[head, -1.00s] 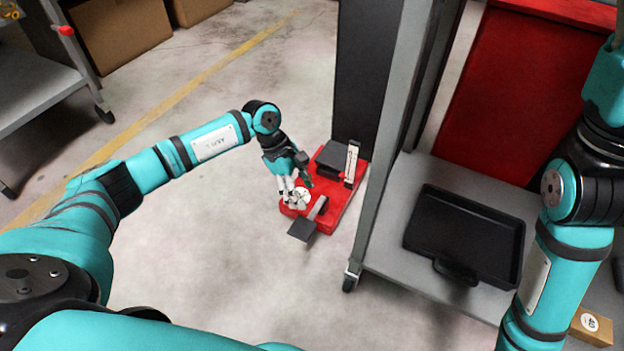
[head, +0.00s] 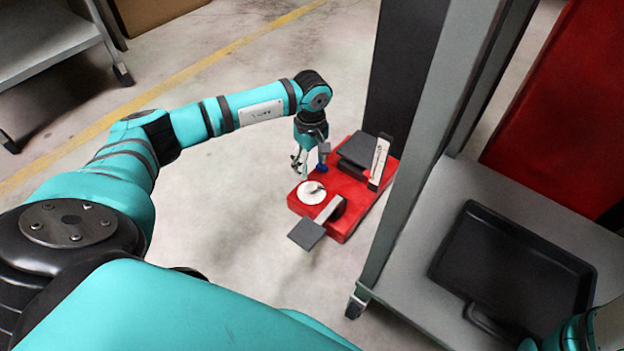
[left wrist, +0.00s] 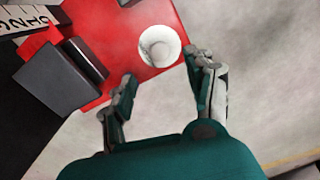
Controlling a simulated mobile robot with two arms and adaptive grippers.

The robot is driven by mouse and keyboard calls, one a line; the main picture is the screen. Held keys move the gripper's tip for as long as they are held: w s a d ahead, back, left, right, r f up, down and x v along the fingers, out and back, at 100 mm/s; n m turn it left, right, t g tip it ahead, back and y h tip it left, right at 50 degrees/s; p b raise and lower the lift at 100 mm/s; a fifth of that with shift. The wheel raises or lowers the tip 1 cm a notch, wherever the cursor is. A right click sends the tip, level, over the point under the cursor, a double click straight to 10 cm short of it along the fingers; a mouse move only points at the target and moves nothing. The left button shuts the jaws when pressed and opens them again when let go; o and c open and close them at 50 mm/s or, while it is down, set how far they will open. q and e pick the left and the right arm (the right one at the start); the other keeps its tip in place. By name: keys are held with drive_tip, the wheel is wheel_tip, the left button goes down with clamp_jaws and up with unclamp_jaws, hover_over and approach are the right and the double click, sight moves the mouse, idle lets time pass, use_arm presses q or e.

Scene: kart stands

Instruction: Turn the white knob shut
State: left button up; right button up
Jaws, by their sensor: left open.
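The white knob (head: 311,192) is a round disc on the near left corner of a red base (head: 346,227) on the floor. It also shows in the left wrist view (left wrist: 159,46), just beyond the fingertips. My left gripper (head: 304,164) is open and empty, just behind and above the knob in the head view. In the left wrist view its two fingers (left wrist: 160,70) are spread wide, with the knob ahead between their tips and no visible contact. My right gripper is not in view; only part of that arm shows at the lower right.
The red base carries a dark pedal plate (head: 307,234), a dark block (head: 364,150) and a white lettered strip (head: 379,163). A grey cart (head: 400,262) with a black tray (head: 510,268) stands close on the right. The floor left of the base is clear.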

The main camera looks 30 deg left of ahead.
sight(311, 186)
use_arm(q)
wheel_tip(311, 186, down, 9)
drive_tip(key=b, duration=0.5)
clamp_jaws()
